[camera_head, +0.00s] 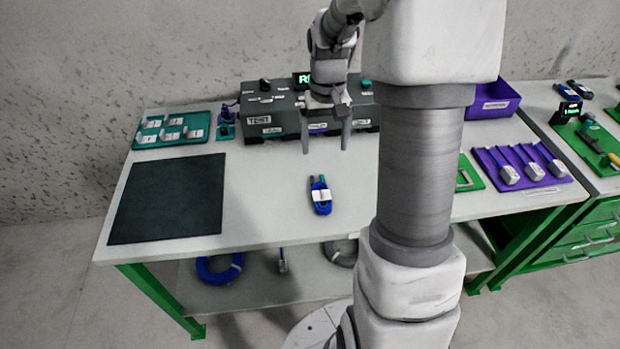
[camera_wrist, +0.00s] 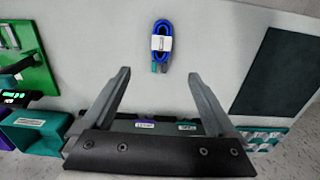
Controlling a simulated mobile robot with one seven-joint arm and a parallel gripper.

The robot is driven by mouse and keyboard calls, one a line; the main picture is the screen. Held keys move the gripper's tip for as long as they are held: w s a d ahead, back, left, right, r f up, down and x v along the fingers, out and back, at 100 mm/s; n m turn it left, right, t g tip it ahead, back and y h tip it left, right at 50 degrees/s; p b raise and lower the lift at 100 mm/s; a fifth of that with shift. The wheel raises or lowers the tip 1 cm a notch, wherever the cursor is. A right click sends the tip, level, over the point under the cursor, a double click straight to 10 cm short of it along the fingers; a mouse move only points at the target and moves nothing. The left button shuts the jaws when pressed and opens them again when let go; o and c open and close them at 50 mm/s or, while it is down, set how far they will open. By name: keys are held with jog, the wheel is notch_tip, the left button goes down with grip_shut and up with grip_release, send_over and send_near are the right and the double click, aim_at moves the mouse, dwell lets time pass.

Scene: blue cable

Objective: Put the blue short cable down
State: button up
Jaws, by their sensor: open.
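The blue short cable (camera_head: 321,200) lies coiled on the white table top (camera_head: 270,190), near the front edge in the head view. It has a white band around its middle and greenish and grey ends. In the wrist view the cable (camera_wrist: 162,40) lies beyond my fingertips, apart from them. My gripper (camera_head: 325,148) is open and empty, above the table behind the cable. Both fingers of my gripper (camera_wrist: 158,75) show spread in the wrist view with nothing between them.
A dark mat (camera_head: 170,198) covers the table's left. A grey test box (camera_head: 272,112) stands at the back, beside a green tray (camera_head: 160,142) of labelled parts. A purple bin (camera_head: 493,104) and purple tool tray (camera_head: 520,166) are on the right. A blue coil (camera_head: 218,270) lies on the lower shelf.

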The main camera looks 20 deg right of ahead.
aim_at(321, 194)
jog(key=f+b, duration=0.2)
jog(key=f, duration=1.5)
jog(key=shift+a+b, duration=0.2)
jog(key=shift+b, duration=0.1)
grip_shut()
